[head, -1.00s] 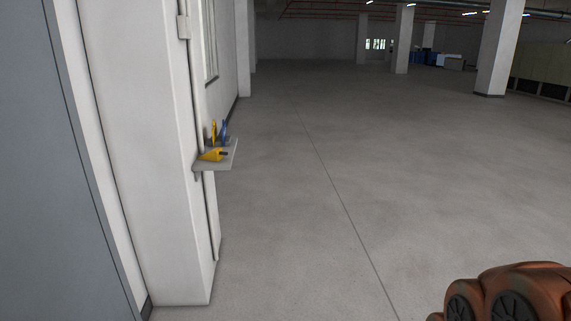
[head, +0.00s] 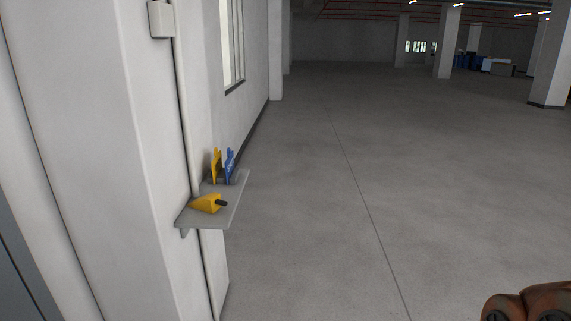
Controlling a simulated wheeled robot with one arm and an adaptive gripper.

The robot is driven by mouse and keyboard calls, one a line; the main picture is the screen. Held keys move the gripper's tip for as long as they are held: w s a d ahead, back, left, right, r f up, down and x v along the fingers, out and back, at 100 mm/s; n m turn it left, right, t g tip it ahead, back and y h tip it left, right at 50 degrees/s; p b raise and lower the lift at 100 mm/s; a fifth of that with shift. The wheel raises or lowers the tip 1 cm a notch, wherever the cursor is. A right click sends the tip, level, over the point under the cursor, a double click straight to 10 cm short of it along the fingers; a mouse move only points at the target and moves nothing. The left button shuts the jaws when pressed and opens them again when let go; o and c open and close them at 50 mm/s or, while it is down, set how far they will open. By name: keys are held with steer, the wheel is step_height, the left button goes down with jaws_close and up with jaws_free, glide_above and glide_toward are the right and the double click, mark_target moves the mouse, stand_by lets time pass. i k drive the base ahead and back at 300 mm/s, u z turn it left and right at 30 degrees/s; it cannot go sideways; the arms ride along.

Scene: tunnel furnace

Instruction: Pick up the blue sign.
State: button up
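The blue sign (head: 229,165) stands upright on a small grey wall shelf (head: 222,216), at left of centre in the head view. A yellow sign (head: 216,166) stands just left of it, very close. A yellow object with a dark end (head: 206,203) lies in front of them on the shelf. My gripper is not in view. Only an orange-brown part of my arm shows at the lower right corner, well apart from the shelf.
The shelf is fixed to a white pillar (head: 110,120) with a thin vertical pipe (head: 186,110). A wall with a window (head: 233,45) runs behind it. Open concrete floor (head: 350,200) lies to the right. Pillars and blue containers stand far off.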

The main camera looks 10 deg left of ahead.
mark_target(230, 164)
steer(key=i, duration=2.15)
steer(key=u, duration=3.1)
steer(key=i, duration=0.5)
steer(key=u, duration=0.05)
